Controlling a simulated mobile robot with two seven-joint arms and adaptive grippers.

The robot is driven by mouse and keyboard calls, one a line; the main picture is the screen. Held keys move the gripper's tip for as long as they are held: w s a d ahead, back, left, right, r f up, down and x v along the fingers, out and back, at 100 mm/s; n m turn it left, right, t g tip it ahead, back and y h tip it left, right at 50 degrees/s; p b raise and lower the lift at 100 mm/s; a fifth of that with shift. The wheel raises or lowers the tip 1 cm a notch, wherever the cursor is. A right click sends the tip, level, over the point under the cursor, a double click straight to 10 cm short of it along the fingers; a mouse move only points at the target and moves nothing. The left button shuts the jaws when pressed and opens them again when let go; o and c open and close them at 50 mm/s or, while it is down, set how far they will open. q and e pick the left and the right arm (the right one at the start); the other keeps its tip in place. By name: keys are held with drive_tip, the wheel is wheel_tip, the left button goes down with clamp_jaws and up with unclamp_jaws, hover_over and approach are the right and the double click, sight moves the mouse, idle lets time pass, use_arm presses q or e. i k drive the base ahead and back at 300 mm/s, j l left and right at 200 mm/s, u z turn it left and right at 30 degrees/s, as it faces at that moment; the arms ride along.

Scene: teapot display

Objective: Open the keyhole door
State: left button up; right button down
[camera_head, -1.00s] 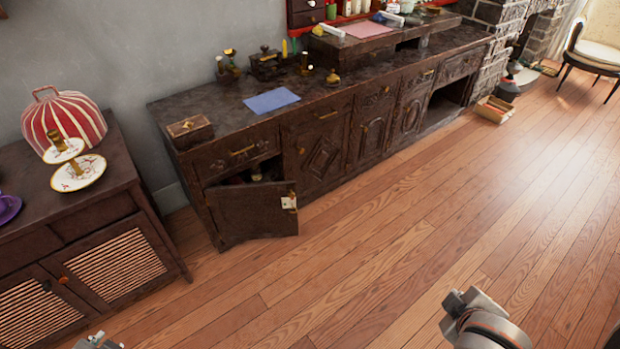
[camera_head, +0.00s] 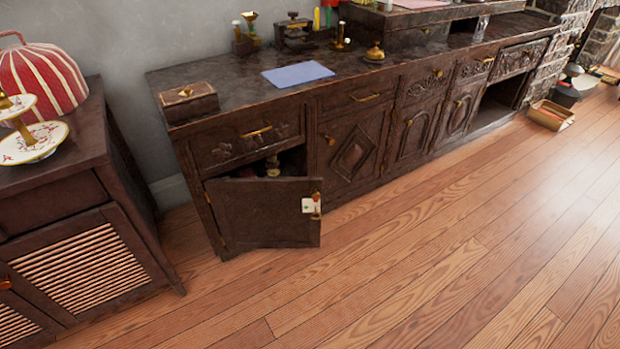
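The keyhole door (camera_head: 262,213) is the lower left door of the long dark wooden cabinet (camera_head: 345,108). It stands ajar, swung out into the room from its left edge. A white lock plate with brass parts (camera_head: 311,205) sits at its free right edge. Through the gap above the door, part of the dark inside shows, with a small light-coloured item (camera_head: 273,166) in it. Neither of my grippers is in the head view.
A second cabinet (camera_head: 95,230) with slatted doors stands at the left, bearing a red striped dome (camera_head: 42,80) and a tiered plate stand (camera_head: 35,140). A blue sheet (camera_head: 298,74) and a wooden box (camera_head: 188,101) lie on the long cabinet. The wooden floor (camera_head: 420,260) in front is clear.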

sight(250, 213)
drive_tip(key=i+l+u, duration=0.6)
drive_tip(key=i+l, duration=0.3)
drive_tip(key=i+l+u, duration=0.25)
drive_tip(key=i+l, duration=0.15)
drive_tip(key=l, duration=0.25)
